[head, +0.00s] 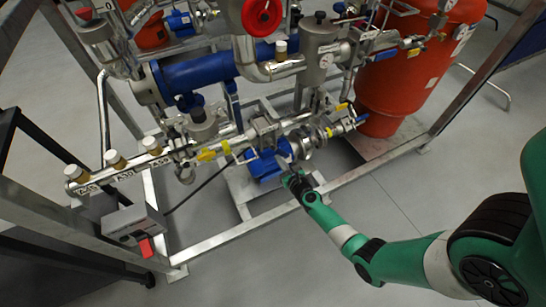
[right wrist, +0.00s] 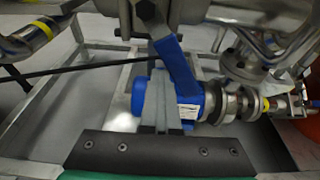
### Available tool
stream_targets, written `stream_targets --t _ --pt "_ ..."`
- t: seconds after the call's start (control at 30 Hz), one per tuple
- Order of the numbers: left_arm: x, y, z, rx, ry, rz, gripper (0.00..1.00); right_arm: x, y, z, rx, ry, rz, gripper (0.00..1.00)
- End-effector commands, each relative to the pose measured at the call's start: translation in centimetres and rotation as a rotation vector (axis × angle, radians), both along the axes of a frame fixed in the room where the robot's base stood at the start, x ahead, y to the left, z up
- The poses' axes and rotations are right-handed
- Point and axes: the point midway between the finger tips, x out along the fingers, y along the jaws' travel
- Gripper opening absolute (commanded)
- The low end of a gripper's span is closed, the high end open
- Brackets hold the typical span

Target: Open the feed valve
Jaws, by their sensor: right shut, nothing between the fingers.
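A blue lever handle (right wrist: 178,66) hangs down at a slant from the pipework in the right wrist view; it may be the feed valve's handle, but no label on it is readable. My right gripper (right wrist: 158,80) is shut and empty, its fingers pointing up the picture just left of the handle. I cannot tell whether they touch it. In the head view my right gripper (head: 285,168) is at the front of the skid, beside the blue pump motor (head: 264,166). The handle is hard to make out there. My left gripper is not in view.
The motor (right wrist: 150,98) lies behind my fingers in the right wrist view. A red tank (head: 410,75) stands at the right. The skid's frame rail (head: 240,230) runs along the front, with open floor before it.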

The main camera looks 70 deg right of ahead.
Motion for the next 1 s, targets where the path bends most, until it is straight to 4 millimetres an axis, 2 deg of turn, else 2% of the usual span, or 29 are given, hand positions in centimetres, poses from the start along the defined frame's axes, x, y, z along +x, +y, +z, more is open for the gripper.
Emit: stream_targets --t 0.13,0.5,0.8,1.0 --pt "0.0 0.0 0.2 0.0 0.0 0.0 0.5 -0.9 -1.0 0.4 -0.001 -0.001 -0.005 0.0" --pt "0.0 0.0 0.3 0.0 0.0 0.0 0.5 -1.0 -1.1 0.5 -0.001 0.0 -0.003 0.0" --pt "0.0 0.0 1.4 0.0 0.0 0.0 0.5 -2.2 -2.5 1.9 0.0 -0.001 -0.005 0.0" --pt "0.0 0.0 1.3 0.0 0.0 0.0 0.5 -2.4 -2.8 1.9 -0.001 0.0 -0.003 0.0"
